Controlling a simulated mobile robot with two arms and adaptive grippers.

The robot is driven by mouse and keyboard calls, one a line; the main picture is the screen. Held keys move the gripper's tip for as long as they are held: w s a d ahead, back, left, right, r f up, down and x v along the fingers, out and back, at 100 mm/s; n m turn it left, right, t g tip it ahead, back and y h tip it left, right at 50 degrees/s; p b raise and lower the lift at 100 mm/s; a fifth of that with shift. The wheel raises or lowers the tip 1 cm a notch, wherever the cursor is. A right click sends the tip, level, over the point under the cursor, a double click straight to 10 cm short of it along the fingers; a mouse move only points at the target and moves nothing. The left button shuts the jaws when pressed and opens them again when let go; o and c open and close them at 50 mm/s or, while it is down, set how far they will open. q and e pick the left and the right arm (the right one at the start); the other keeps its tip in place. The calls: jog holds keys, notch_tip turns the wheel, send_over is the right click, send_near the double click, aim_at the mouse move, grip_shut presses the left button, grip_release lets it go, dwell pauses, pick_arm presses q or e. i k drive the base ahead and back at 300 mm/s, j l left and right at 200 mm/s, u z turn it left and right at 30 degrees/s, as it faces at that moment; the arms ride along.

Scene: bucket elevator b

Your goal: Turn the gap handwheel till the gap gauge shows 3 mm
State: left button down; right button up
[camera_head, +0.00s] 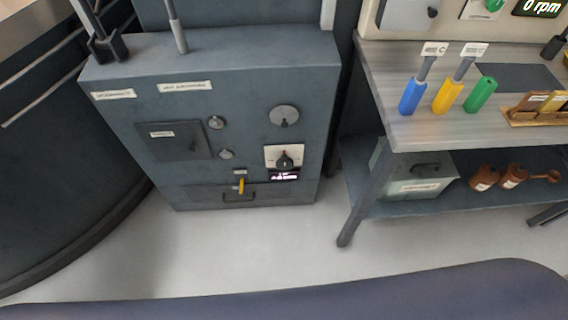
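A grey machine cabinet (250,75) stands left of centre. On its front is a round light-grey disc with a small dark knob (284,116), which may be the handwheel; its label cannot be read. Below it is a pale plate with a dark rotary knob (285,160). Under that is a small lit display (284,176), its text too small to read. I cannot make out a gap gauge or a 3 mm reading. Neither of my grippers shows in this view.
The cabinet also has a yellow lever (241,185) and upright rods on top (175,25). At right, a workbench (390,75) holds blue, yellow and green handled tools (446,96). Its lower shelf holds a grey box (415,172). The pale floor (240,240) in front is clear.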

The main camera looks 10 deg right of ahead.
aim_at(285, 162)
jog(key=k+l, duration=0.1)
jog(key=k, duration=0.4)
jog(key=k+l, duration=0.1)
jog(key=k, duration=0.35)
jog(key=j+z, duration=0.05)
